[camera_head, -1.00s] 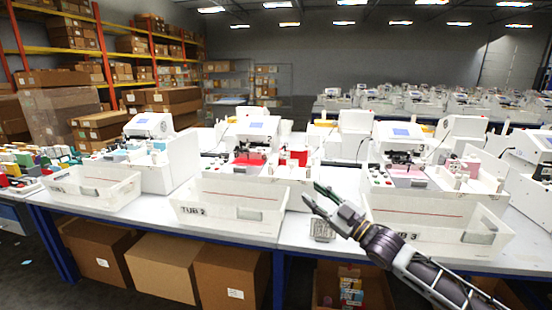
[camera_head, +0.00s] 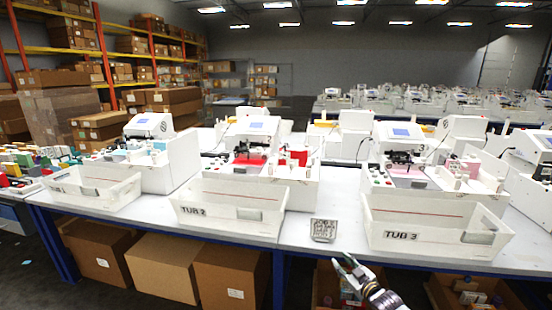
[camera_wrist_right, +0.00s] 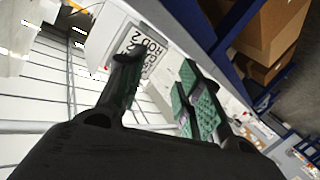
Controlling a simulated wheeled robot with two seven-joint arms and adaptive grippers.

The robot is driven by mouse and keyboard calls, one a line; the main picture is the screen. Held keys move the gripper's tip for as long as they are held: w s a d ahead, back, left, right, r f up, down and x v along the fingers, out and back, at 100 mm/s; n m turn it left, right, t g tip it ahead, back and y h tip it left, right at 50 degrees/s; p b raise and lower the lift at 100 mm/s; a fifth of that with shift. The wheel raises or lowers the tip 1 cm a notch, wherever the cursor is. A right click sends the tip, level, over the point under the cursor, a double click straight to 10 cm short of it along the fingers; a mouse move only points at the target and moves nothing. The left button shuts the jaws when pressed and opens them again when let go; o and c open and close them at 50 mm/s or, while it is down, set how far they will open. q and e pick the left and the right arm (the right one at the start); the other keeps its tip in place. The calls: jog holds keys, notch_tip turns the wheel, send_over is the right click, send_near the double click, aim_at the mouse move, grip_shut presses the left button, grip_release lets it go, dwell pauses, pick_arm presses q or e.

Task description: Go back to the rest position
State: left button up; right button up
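My right gripper (camera_head: 346,266) is low at the bottom of the head view, in front of the table's front edge and below the tabletop. Its two fingers are apart with nothing between them. My left gripper is in neither view.
Tub 2 (camera_head: 228,221) and Tub 3 (camera_head: 430,243) stand at the front of the table (camera_head: 291,232), before the white plotters. A small printed plate (camera_head: 323,230) lies between them. Cardboard boxes (camera_head: 232,276) sit under the table.

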jog(key=s+d+f+m+g+h, duration=0.1)
jog(key=s+d+f+g+h, duration=0.15)
jog(key=s+f, duration=0.75)
jog(key=s+d+f+m+g+h, duration=0.1)
jog(key=s+d+f+m+g, duration=0.3)
jog(key=f, duration=1)
jog(key=s+d+f+n+h, duration=0.1)
jog(key=s+d+f, duration=0.1)
jog(key=s+f, duration=0.9)
jog(key=s+f+g, duration=0.2)
jog(key=s+f, duration=0.4)
jog(key=s, duration=0.6)
jog(key=s+a+f+g+h, duration=0.1)
jog(key=s+f+g, duration=0.2)
jog(key=s, duration=1)
jog(key=s+f+m+g, duration=0.1)
jog(key=s+f+g, duration=0.1)
jog(key=s+f, duration=0.8)
jog(key=s, duration=0.2)
jog(key=shift+s+a, duration=0.25)
jog(key=shift+s, duration=0.15)
jog(key=shift+w+g+h, duration=0.1)
jog(key=shift+g+h, duration=0.15)
